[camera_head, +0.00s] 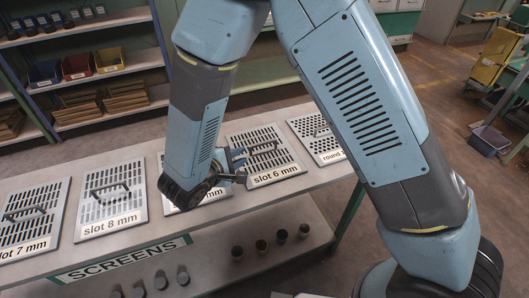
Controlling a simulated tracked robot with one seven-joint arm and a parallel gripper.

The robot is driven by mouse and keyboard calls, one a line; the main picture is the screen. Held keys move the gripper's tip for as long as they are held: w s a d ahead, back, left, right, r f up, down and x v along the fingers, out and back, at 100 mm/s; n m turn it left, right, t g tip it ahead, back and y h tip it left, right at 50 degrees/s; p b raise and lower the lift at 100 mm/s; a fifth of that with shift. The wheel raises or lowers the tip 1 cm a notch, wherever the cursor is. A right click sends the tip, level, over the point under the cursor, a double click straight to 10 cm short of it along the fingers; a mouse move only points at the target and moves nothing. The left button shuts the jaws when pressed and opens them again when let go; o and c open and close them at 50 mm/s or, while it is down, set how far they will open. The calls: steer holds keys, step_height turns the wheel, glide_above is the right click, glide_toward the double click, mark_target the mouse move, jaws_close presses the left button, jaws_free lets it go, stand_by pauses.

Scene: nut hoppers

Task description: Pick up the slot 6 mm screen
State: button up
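The slot 6 mm screen (283,161) is a pale metal plate with rows of dark slots, a dark bar handle (263,147) and a label at its front edge. It lies flat on the bench, right of the middle of the view. My gripper (241,166) is at the screen's left edge, its fingers pointing right. The fingers look spread apart with nothing between them. They are left of the handle, and I cannot tell whether they touch the plate. My wrist and forearm hide most of the screen to the left.
The bench (250,199) also holds the slot 7 mm screen (30,222), the slot 8 mm screen (112,203) and a round-hole screen (318,137). Several small cups stand on a lower shelf. Shelving with coloured bins (77,67) is behind, and a yellow cart (490,60) at far right.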

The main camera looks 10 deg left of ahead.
mark_target(258, 145)
steer(key=shift+w+a+f, duration=0.1)
steer(key=shift+f, duration=0.15)
steer(key=x, duration=1.3)
steer(key=shift+w, duration=0.2)
steer(key=shift+c, duration=0.3)
jaws_close()
